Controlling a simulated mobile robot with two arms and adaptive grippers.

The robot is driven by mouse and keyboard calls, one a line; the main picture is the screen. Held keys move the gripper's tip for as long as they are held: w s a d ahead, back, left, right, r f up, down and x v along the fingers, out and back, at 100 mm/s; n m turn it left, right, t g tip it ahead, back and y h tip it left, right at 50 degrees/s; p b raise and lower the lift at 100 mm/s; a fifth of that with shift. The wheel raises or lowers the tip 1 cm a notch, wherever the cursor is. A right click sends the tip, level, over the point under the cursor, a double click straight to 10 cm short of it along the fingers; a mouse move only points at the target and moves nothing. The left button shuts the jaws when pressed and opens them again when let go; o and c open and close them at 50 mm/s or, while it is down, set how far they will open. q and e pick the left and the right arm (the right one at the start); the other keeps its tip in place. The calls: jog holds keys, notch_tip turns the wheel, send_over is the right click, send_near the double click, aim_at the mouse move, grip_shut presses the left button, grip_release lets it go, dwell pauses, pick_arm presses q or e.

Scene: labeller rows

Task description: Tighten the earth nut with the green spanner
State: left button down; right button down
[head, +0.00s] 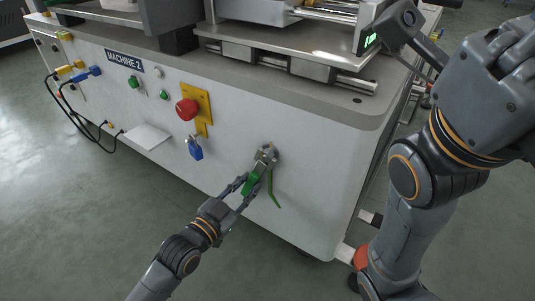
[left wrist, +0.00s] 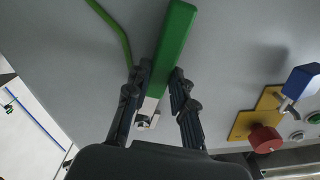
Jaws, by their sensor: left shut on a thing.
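The green spanner (head: 251,184) is held in my left gripper (head: 247,182) at the white front panel of the machine. In the left wrist view, the fingers of my left gripper (left wrist: 160,76) are shut on either side of its green handle (left wrist: 176,40). The spanner's silver head (head: 265,155) is at the earth nut (left wrist: 143,123), against the panel. I cannot tell whether the jaw sits fully around the nut. A green earth wire (head: 273,192) hangs down from the nut, beside the spanner. My right arm fills the right side, its gripper out of view.
A red emergency knob (head: 186,109) on a yellow plate (head: 204,108) and a blue padlock (head: 195,149) are left of the nut. Green buttons, blue and yellow plugs with black cables are farther left. The grey worktop (head: 310,98) overhangs the panel.

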pick_arm(q)
jog(key=shift+s+d+r, duration=0.1)
jog(key=shift+d+r, duration=0.05)
jog(key=shift+r, duration=0.4)
dwell(0.4)
jog(key=shift+w+a+r+m, duration=0.35)
jog(key=shift+a+m, duration=0.2)
jog(key=shift+m, duration=0.35)
jog(key=shift+w, duration=0.1)
jog(key=shift+w+a+r+m, duration=0.3)
jog(key=shift+a+r+m, duration=0.15)
jog(key=shift+m, duration=0.45)
jog(key=shift+a, duration=0.1)
jog(key=shift+w+a+r+m, duration=0.35)
jog(key=shift+r+m, duration=0.15)
jog(key=shift+m, duration=0.4)
